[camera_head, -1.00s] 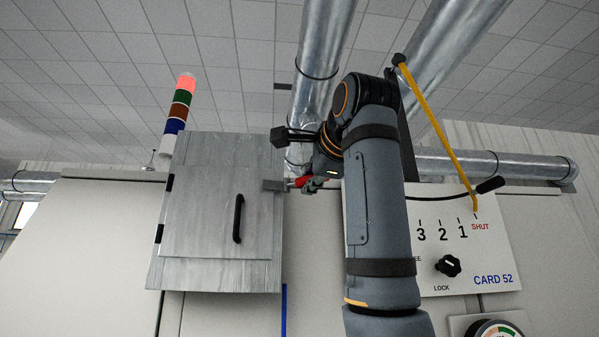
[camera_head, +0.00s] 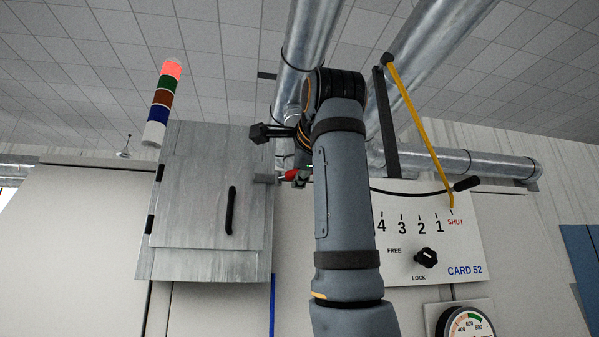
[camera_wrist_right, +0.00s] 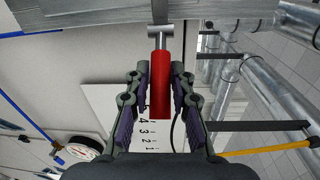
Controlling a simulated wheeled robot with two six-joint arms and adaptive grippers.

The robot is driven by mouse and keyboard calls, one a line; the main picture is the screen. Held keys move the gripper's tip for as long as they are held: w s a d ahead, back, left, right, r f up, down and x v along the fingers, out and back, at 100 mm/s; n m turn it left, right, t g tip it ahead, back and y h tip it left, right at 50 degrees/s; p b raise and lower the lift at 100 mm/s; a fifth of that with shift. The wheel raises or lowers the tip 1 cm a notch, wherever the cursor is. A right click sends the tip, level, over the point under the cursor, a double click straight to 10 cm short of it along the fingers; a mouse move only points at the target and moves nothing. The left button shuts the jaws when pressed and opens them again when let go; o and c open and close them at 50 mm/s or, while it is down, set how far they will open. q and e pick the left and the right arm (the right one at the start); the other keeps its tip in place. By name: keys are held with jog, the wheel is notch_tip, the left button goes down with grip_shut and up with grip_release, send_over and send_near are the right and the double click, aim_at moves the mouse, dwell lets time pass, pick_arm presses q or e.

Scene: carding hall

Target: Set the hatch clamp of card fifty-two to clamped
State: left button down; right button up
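The hatch clamp has a red handle (camera_head: 289,175) at the right edge of a grey metal hatch box (camera_head: 200,266). A short metal piece (camera_head: 265,179) joins it to the box, and the handle points right. In the right wrist view, the red handle (camera_wrist_right: 160,85) runs between my right gripper's fingers (camera_wrist_right: 161,75), from a metal crosspiece (camera_wrist_right: 160,33). These fingers are close in on both sides of the handle and look shut on it. In the head view, my right gripper (camera_head: 298,180) is small and partly hidden by my arm. My left gripper is not in view.
A white CARD 52 panel (camera_head: 465,235) has a black FREE/LOCK knob (camera_head: 426,258) and a yellow lever (camera_head: 418,128) near SHUT. A dial gauge (camera_head: 467,324) sits below. Metal ducts (camera_head: 310,40) pass behind my arm. A signal light (camera_head: 164,104) stands left of the box.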

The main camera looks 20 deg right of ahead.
jog(key=shift+o, duration=1.4)
jog(key=f+v, duration=0.1)
jog(key=v, duration=1.1)
jog(key=shift+r, duration=0.4)
jog(key=shift+w+d, duration=0.1)
jog(key=shift+w, duration=0.05)
